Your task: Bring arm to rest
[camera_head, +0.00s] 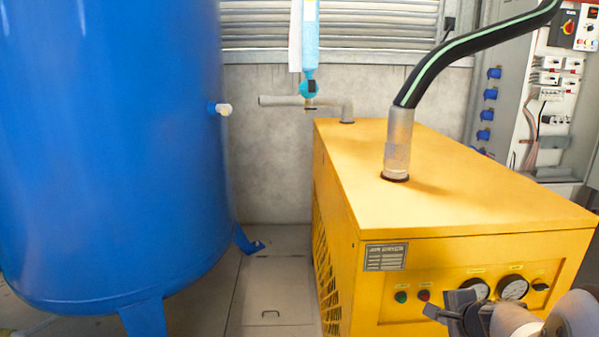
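My gripper (457,312) shows at the lower right, in front of the front panel of the yellow air dryer (450,195). Its dark fingers point left, and part of my arm (570,318) enters from the bottom right corner. The gripper covers part of the panel near the left gauge. I cannot tell whether its fingers are open or shut, and no held object shows. Whether it touches the panel is not clear.
A large blue tank (110,150) stands on the left, with a small white-tipped valve (220,109). A black hose (470,45) rises from the dryer's top. An electrical panel (540,100) is at the right. A narrow strip of floor (275,290) is clear between tank and dryer.

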